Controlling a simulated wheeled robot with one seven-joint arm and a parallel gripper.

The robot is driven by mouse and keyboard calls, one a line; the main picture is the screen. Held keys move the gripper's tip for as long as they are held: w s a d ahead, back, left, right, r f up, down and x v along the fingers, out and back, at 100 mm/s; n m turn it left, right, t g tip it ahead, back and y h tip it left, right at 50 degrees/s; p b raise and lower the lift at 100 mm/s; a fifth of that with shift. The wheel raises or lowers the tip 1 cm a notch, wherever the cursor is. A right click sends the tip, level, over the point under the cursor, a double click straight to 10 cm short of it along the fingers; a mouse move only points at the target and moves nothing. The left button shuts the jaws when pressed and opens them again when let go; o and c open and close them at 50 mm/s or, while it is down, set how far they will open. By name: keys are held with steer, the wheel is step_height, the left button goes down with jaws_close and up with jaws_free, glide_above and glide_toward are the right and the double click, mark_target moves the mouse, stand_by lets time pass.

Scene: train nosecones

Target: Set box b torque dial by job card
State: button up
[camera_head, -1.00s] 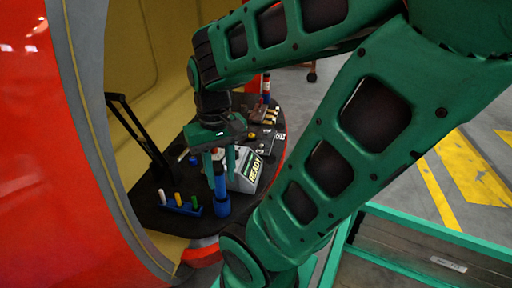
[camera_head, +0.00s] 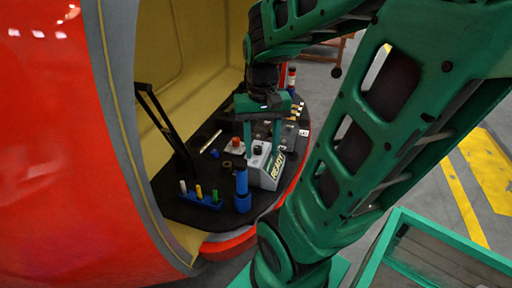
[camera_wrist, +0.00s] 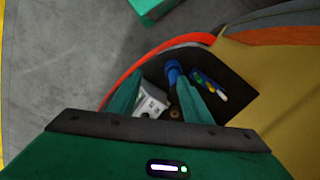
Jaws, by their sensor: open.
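A pale grey box marked READY (camera_head: 264,170) stands near the shelf's front edge, with a dark round knob (camera_head: 257,149) on top. I cannot tell whether it is box b. My gripper (camera_head: 262,146) points down above and just behind this box, with its fingers apart and nothing between them in grip. In the wrist view the box (camera_wrist: 151,102) shows partly between the fingers (camera_wrist: 160,78), nearer the left one. The gripper body hides its lower part. No readable job card shows, and the dial's setting is too small to read.
A blue cylinder (camera_head: 242,190) stands left of the box on the dark shelf (camera_head: 172,190). A blue rack (camera_head: 201,199) holds white, yellow and green pegs. A black slanted frame (camera_head: 165,125) rises at the left. Red-topped (camera_head: 235,143) and other small items crowd the back.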

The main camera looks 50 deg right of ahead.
steer(key=w+d+f+m, duration=0.2)
steer(key=w+d+m, duration=0.1)
steer(key=w+d, duration=0.45)
steer(key=m, duration=0.4)
glide_above(258, 148)
step_height(258, 148, down, 6)
step_height(258, 148, down, 10)
steer(key=shift+r, duration=0.1)
